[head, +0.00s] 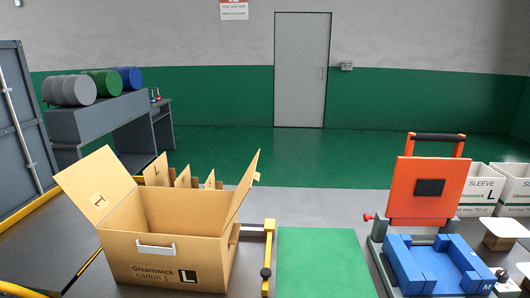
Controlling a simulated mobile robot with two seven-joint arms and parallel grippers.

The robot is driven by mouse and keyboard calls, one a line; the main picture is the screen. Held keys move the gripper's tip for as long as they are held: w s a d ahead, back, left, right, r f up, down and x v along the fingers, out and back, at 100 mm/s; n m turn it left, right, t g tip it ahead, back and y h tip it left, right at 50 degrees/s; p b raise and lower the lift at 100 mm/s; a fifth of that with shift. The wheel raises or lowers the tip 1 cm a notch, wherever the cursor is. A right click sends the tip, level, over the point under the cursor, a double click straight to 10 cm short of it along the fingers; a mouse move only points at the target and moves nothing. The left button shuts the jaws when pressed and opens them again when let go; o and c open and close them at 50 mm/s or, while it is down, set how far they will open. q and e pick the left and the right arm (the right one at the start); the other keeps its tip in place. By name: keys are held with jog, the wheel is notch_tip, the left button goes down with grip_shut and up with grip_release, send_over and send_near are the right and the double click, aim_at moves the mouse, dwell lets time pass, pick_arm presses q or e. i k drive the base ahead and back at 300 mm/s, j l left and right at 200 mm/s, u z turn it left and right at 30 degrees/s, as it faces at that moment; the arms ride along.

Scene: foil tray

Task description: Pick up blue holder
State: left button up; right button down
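The blue holder (436,266) is at the lower right in the head view. It is a tray-like block with raised blue sides around a flat middle, and an "M" is marked near its front right corner. It sits in a grey frame below a raised orange plate (406,190) with a black pad and a black-topped handle. Nothing is seen lying in the holder. Neither of my grippers shows in this view.
An open cardboard carton (135,262) marked L stands at the left. A green mat (322,262) lies between it and the holder, clear on top. White sleeve boxes (480,183) stand behind at right. A yellow post (269,240) with black knob stands beside the mat.

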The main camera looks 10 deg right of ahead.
aim_at(449, 267)
jog(key=l+z, duration=0.2)
jog(key=z, duration=1.25)
jog(key=i+l, duration=0.15)
jog(key=l, duration=0.2)
jog(key=i+l, duration=0.15)
jog(key=l, duration=0.2)
jog(key=i+l, duration=0.15)
jog(key=l, duration=0.2)
jog(key=i+l, duration=0.1)
jog(key=l, duration=0.25)
jog(key=i+l+u, duration=0.1)
jog(key=u, duration=0.3)
jog(key=l+u, duration=0.4)
jog(key=i+j, duration=0.05)
